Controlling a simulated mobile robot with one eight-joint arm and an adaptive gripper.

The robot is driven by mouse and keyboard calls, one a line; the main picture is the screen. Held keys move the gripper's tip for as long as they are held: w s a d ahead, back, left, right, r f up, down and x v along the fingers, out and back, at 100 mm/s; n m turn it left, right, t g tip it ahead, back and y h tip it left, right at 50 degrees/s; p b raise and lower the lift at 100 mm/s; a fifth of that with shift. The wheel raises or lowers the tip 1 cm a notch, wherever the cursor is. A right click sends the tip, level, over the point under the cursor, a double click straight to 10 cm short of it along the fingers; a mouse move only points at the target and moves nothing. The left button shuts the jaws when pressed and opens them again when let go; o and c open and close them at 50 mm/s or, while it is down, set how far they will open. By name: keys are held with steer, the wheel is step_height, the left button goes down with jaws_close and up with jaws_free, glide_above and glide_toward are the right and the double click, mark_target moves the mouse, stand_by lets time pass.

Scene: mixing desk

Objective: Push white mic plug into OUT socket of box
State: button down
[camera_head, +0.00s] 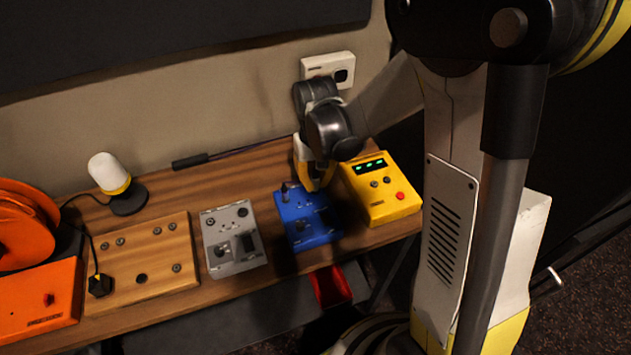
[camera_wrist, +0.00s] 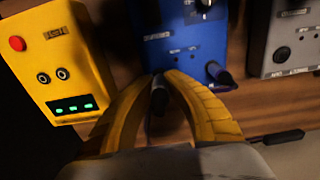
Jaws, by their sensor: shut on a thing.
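My gripper (camera_head: 316,184) is low over the back edge of the blue box (camera_head: 306,232). In the wrist view its yellow fingers (camera_wrist: 167,82) close on a small dark plug-like piece (camera_wrist: 158,100). Fingers and shadow hide much of it, and I see no white on it. The fingertips are at the near edge of the blue box (camera_wrist: 185,70), where two small sockets show; whether the held piece touches one I cannot tell. A black plug (camera_head: 285,192) stands at the back left corner of the blue box. The box labels are too small to read.
The yellow box (camera_head: 383,190) with green display stands close right of the blue box, the grey box (camera_head: 232,238) left. Further left are a wooden panel (camera_head: 142,262), a white lamp-like thing (camera_head: 108,172) and an orange reel (camera_head: 25,225). A black rod (camera_head: 190,161) lies behind.

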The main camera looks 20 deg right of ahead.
mark_target(317, 174)
steer(key=shift+f+b, duration=0.55)
steer(key=shift+f, duration=0.15)
steer(key=c, duration=1.4)
jaws_free()
steer(key=shift+r, duration=0.1)
steer(key=shift+r, duration=0.1)
step_height(317, 174, up, 12)
steer(key=shift+f, duration=0.1)
steer(key=shift+s, duration=0.1)
steer(key=shift+s+r, duration=0.25)
steer(key=shift+r, duration=0.05)
steer(key=s+r+t, duration=0.1)
steer(key=s+t, duration=0.1)
steer(key=s, duration=0.2)
steer(key=s+r+t, duration=0.1)
steer(key=s+t, duration=0.1)
steer(key=s, duration=0.2)
steer(key=s+r+t, duration=0.2)
steer(key=s+t, duration=0.1)
steer(key=s, duration=0.1)
steer(key=shift+r, duration=0.1)
